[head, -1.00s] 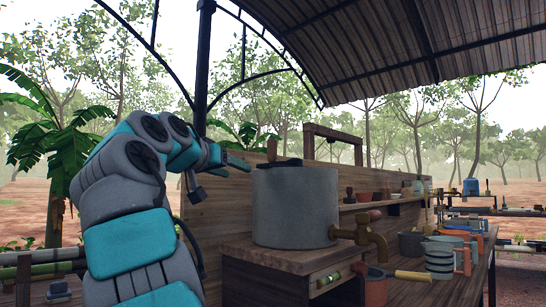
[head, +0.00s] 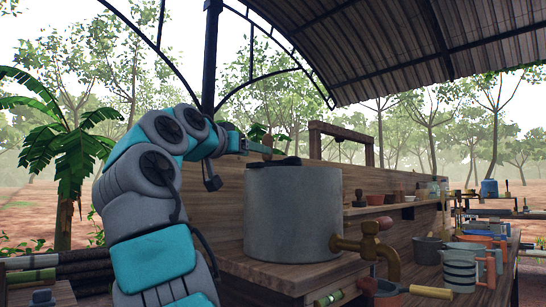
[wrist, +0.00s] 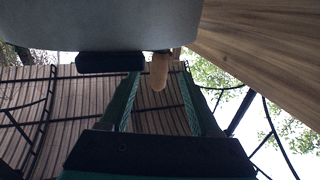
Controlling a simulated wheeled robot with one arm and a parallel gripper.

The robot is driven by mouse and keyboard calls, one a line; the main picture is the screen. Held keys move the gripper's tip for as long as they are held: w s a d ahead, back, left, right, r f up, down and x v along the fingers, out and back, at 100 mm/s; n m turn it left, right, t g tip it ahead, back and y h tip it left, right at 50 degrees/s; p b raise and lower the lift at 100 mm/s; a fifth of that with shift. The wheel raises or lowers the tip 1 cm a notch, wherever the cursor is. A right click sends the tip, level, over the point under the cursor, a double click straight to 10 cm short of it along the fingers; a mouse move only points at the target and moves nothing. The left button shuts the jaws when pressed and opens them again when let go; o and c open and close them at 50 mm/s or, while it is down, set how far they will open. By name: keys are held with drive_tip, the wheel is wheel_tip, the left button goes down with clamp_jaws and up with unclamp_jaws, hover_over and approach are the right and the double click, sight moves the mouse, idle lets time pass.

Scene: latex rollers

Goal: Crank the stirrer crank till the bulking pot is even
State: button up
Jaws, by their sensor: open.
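The bulking pot (head: 293,215) is a grey metal cylinder with a brass tap (head: 365,241) on its front right, standing on a wooden bench. A dark stirrer crank bar (head: 275,162) lies across its top. In the wrist view the pot (wrist: 100,25), the dark crank bar (wrist: 110,62) and its tan wooden handle (wrist: 160,72) show. My gripper (wrist: 160,88) is open, its two green fingers on either side of the handle near their tips, with gaps showing. In the head view my gripper (head: 262,148) is at the pot's upper left rim. The pot's contents are hidden.
A wooden back board (head: 400,235) with a shelf of small pots runs behind the pot. Mugs, including a striped one (head: 459,270), stand to the right. A dark post (head: 211,60) rises behind my arm.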

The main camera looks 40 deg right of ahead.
sight(267, 161)
drive_tip(key=p+x, duration=0.1)
drive_tip(key=x, duration=0.6)
drive_tip(key=shift+w+d+p, duration=0.1)
drive_tip(key=shift+d+p, duration=0.1)
drive_tip(key=shift+p, duration=0.15)
clamp_jaws()
idle(1.1)
